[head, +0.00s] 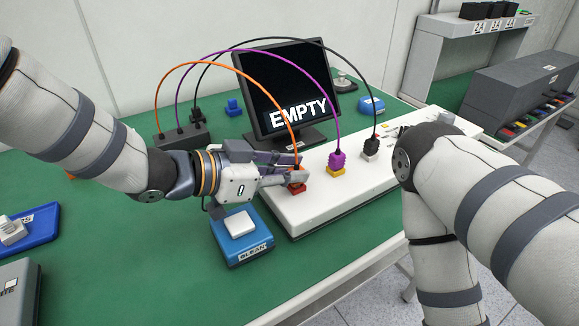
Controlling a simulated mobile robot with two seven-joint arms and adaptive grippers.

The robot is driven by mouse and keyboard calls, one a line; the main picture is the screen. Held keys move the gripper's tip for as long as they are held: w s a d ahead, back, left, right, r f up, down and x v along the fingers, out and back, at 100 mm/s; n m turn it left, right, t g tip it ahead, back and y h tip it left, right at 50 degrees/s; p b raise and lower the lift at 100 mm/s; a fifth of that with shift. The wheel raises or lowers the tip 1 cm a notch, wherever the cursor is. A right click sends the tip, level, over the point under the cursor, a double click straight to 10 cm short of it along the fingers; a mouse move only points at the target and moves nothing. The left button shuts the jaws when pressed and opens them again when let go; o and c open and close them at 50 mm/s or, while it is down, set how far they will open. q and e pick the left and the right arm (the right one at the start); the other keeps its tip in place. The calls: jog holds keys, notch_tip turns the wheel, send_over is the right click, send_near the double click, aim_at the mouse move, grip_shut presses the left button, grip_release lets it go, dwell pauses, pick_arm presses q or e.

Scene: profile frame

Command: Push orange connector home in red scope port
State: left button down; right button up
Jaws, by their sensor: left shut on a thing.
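The orange cable (222,67) arches from a dark box at the back left down to my left gripper (298,176). My left gripper is shut on the orange connector at the cable's end, and its fingers cover most of the connector. The red scope port (297,188) is directly below the fingertips on the white panel (320,207). How deep the connector sits in the port is hidden. My right arm stands at the right, and its gripper is out of view.
A purple connector (337,160) stands over a yellow port (336,172), and a black connector (371,147) over a white port. The monitor (292,95) reads "EMPTY". A blue box (241,240) marked "CLEAN" is in front of my left gripper.

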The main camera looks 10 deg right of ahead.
pick_arm(q)
jog(key=shift+f, duration=0.2)
jog(key=c, duration=1.5)
grip_release()
jog(key=shift+o, duration=0.2)
jog(key=v, duration=1.2)
jog(key=shift+s+r, duration=0.1)
